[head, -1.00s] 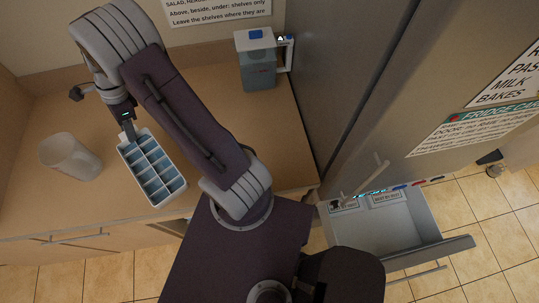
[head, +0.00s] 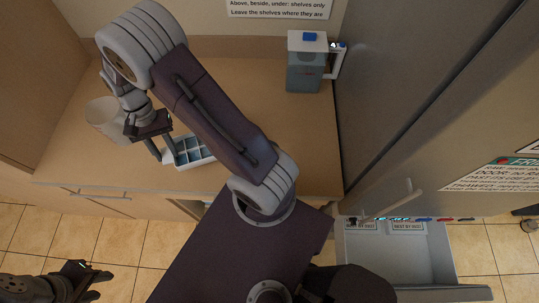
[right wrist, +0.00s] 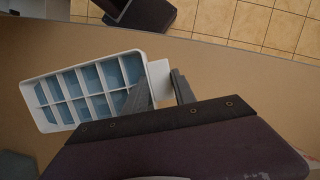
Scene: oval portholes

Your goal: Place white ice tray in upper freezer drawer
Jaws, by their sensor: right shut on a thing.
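The white ice tray (head: 187,162), with blue-filled cells, is at the counter's front, partly hidden behind my right arm. In the right wrist view the tray (right wrist: 52,126) lies left of the fingers, with its white end tab (right wrist: 158,80) between them. My right gripper (head: 160,157) is shut on this tab; the wrist view also shows the gripper (right wrist: 160,88). I cannot tell whether the tray touches the counter. The freezer drawer (head: 438,255) is pulled out at lower right and looks empty in the part that shows. My left gripper (head: 95,284) is at the lower left, away from the tray; its opening is unclear.
A lidded pitcher (head: 306,72) stands at the back right of the counter, beside the fridge (head: 425,90). The counter between pitcher and arm is clear. A handle-like rod rises by the drawer.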

